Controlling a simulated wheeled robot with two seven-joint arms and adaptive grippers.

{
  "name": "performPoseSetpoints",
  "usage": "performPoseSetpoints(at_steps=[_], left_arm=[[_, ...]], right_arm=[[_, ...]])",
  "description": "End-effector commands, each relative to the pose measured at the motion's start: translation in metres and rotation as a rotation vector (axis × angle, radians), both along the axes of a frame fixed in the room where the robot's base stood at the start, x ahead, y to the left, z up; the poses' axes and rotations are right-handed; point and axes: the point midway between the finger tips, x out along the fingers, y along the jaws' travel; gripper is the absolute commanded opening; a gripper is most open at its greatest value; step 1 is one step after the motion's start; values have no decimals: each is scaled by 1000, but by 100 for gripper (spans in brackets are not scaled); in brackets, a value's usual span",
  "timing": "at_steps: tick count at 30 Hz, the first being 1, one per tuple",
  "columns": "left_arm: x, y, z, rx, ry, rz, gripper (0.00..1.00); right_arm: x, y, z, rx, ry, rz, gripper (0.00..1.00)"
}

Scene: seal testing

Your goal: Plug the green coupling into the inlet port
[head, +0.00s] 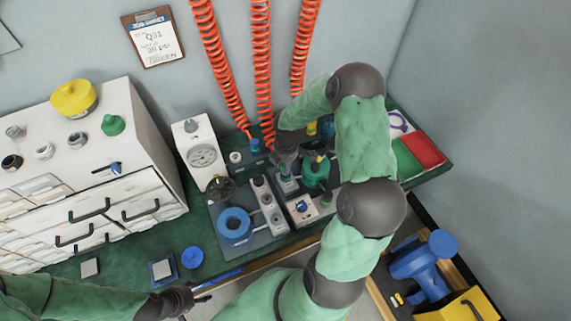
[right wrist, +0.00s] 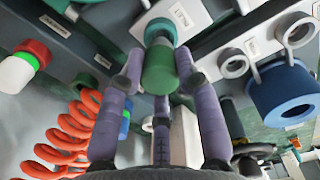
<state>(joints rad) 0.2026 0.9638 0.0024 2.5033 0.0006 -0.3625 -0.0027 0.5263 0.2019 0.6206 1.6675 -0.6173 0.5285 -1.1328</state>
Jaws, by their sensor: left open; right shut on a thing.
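The green coupling (right wrist: 160,68) is between the fingertips of my right gripper (right wrist: 160,62) in the right wrist view. My right gripper is shut on it. The coupling's far end lies against or just in front of a teal round fitting (right wrist: 160,30) beside a white label plate, partly legible. I cannot tell whether the coupling is seated in it. In the head view my right gripper (head: 286,160) points down over the bench fixture, and the coupling is mostly hidden. My left gripper (head: 188,298) is open and empty near the bench's front edge.
Orange coiled hoses (head: 262,70) hang from above behind the fixture. A gauge box (head: 200,145), a blue ring (head: 235,226) and a teal round part (head: 318,172) stand close by. Red (head: 422,148) and green bins are at right. A white drawer cabinet (head: 120,140) is at left.

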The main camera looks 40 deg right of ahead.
Motion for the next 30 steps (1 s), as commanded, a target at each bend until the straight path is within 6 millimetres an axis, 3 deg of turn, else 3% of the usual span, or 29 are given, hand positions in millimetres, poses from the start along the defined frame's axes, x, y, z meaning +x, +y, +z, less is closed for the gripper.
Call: performPoseSetpoints(at_steps=[30], left_arm=[[0,0,-11,0,0,0,61]], right_arm=[[0,0,-18,0,0,0,0]])
